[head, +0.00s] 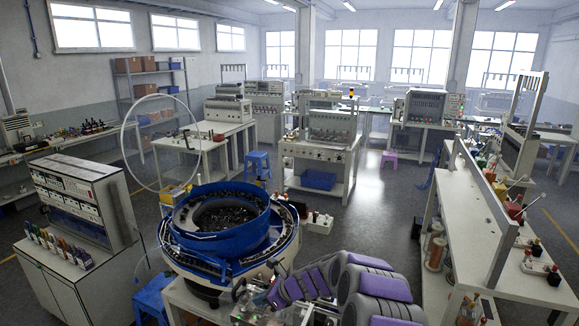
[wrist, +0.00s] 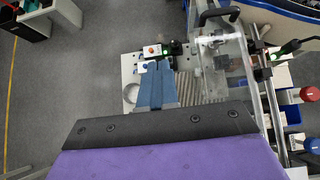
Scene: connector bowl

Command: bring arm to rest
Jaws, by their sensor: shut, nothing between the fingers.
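My arm (head: 375,285), grey with purple panels, is folded low at the bottom right of the middle in the head view, beside the bowl feeder. In the wrist view, its purple cover and dark bolted edge fill the bottom. My gripper (wrist: 158,67) shows there as blue-grey fingers reaching up from the dark edge, closed together and empty. It is over a small light plate (wrist: 129,72) with a round hole and a ribbed part beside it. In the head view the fingertips cannot be made out clearly. How high the fingers are above the plate is hard to tell.
A blue bowl feeder (head: 190,236) full of dark parts stands just left of my arm. A clear guard panel (wrist: 238,75) stands close right of the fingers. A long white bench (head: 480,240) is to the right. Open grey floor (head: 375,205) lies beyond.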

